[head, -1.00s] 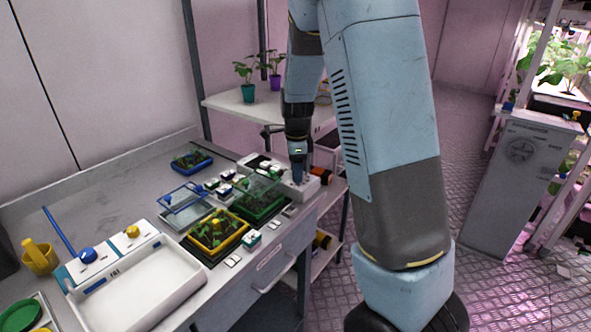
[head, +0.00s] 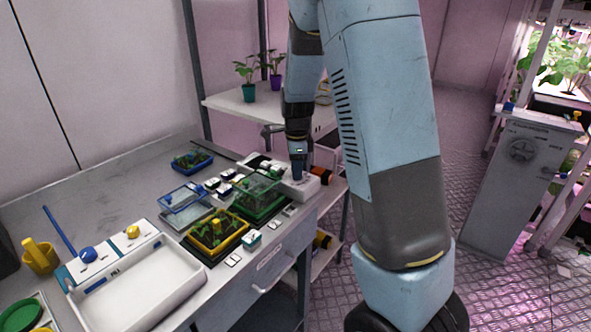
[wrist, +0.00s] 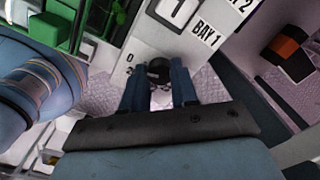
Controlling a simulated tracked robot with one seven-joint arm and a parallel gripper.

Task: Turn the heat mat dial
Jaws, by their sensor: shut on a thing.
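The heat mat dial (wrist: 158,70) is a small dark round knob on a white control box, seen in the wrist view at the fingertips. My gripper (wrist: 160,82) is shut on the dial, with one blue finger on each side of it. The box carries the label "BAY 1" and small numbers beside the dial. In the head view the white control box (head: 300,187) sits at the far right corner of the bench, with my gripper (head: 298,180) pointing down onto it. The dial is hidden there by the gripper.
A green tray with a clear lid (head: 262,188), a yellow seedling tray (head: 222,242) and several small labelled blocks crowd the bench left of the box. A white basin (head: 165,290) is at the front. An orange-and-black object (wrist: 288,47) lies beyond the box.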

